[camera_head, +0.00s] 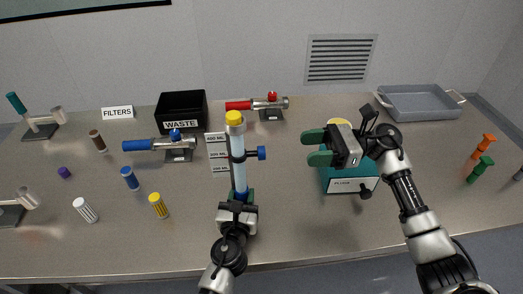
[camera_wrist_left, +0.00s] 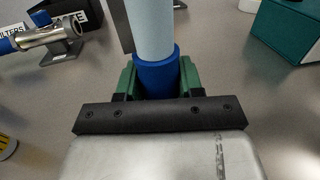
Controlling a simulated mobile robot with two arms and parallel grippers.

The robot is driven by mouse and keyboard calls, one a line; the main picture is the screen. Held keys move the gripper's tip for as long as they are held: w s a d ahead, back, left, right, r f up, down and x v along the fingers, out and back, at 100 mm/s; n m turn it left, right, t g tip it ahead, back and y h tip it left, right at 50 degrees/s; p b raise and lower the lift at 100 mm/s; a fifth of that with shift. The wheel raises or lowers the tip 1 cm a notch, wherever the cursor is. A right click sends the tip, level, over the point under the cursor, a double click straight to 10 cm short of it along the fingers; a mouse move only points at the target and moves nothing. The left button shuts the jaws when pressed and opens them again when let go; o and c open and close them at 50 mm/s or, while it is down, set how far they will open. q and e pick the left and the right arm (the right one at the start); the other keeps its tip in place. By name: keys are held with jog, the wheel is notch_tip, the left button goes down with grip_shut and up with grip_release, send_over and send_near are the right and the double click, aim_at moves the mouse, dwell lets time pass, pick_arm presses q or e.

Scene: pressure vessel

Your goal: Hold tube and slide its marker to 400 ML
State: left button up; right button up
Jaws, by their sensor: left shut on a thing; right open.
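The tube (camera_head: 238,165) stands upright near the table's middle, light blue with a yellow cap and a blue base. Its marker (camera_head: 261,153), a dark band with a blue knob on the right, sits beside the middle label of the scale (camera_head: 218,154), which reads 400 ML at the top label. My left gripper (camera_head: 238,197) is shut on the tube's blue base; the left wrist view shows green fingers either side of this base (camera_wrist_left: 157,75). My right gripper (camera_head: 318,147) is open and empty, right of the marker and apart from it, its fingers pointing left.
A teal box labelled FLUSH (camera_head: 352,185) stands under my right gripper. A blue-handled valve (camera_head: 160,144) and black waste bin (camera_head: 182,108) are left; a red-handled valve (camera_head: 258,104) is behind. A grey tray (camera_head: 420,102) lies back right.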

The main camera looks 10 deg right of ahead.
aim_at(261, 152)
jog(key=a, duration=1.1)
jog(key=shift+a, duration=0.4)
jog(key=shift+c, duration=0.4)
